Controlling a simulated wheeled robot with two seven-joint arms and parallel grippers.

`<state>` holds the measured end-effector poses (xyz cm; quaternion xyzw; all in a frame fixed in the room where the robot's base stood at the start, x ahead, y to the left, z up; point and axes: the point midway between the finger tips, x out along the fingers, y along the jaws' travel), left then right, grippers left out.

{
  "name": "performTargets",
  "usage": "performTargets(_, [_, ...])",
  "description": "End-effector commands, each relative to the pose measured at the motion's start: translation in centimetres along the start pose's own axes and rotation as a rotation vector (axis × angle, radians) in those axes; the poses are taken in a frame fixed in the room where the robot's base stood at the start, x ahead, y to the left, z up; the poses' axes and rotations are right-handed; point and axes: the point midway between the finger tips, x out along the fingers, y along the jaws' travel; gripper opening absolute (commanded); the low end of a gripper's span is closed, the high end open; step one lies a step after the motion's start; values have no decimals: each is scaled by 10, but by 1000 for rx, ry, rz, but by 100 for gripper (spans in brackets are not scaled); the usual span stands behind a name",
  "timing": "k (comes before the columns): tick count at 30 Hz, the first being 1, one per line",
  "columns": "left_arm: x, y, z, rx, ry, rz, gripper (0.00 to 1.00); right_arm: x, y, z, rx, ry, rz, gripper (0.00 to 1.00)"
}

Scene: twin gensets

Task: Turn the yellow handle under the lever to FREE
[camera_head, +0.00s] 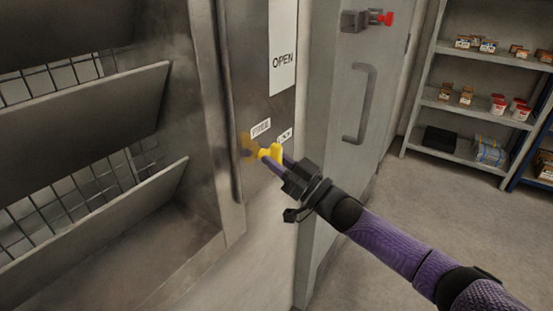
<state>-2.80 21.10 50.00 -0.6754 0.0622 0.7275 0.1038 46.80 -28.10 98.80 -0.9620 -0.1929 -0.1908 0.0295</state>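The yellow handle (274,152) sits low on the grey panel at the left, below the OPEN label. My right gripper (272,158) comes in from the lower right, and its tip is at the handle. The gripper partly covers the handle, and I cannot tell whether its fingers are closed around it. A small label (261,128) is above the handle and another (285,135) is to its right; their words are too small to read surely. The lever is not clearly seen. My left gripper is not in view.
Tilted louvre slats (90,110) with a wire mesh behind fill the left. A grey cabinet door with a pull handle (361,105) and a red knob (386,18) stands right of the panel. Shelves (470,105) with small boxes stand at the far right. The floor between is clear.

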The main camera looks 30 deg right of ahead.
Motion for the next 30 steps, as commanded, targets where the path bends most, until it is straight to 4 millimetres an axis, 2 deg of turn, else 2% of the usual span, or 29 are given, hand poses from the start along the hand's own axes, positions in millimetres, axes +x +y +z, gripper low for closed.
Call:
performTargets(1, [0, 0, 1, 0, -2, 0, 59, 0, 0, 0, 1, 0, 0, 39])
performTargets(3, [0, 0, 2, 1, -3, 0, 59, 0, 0, 0, 1, 1, 0, 54])
performTargets(4, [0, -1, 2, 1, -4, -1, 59, 0, 0, 0, 1, 1, 0, 57])
performTargets(14, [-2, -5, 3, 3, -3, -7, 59, -5, 0, -1, 2, 2, 1, 57])
performTargets(17, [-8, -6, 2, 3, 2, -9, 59, -22, 0, -2, 1, -2, 1, 57])
performTargets(24, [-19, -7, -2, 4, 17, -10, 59, -78, 0, -2, 2, -2, 2, 57])
performTargets(27, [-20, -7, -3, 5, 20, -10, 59, -92, 0, -1, 2, 0, 2, 57])
performTargets(30, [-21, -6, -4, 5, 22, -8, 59, -99, 0, -1, 1, 2, 1, 57])
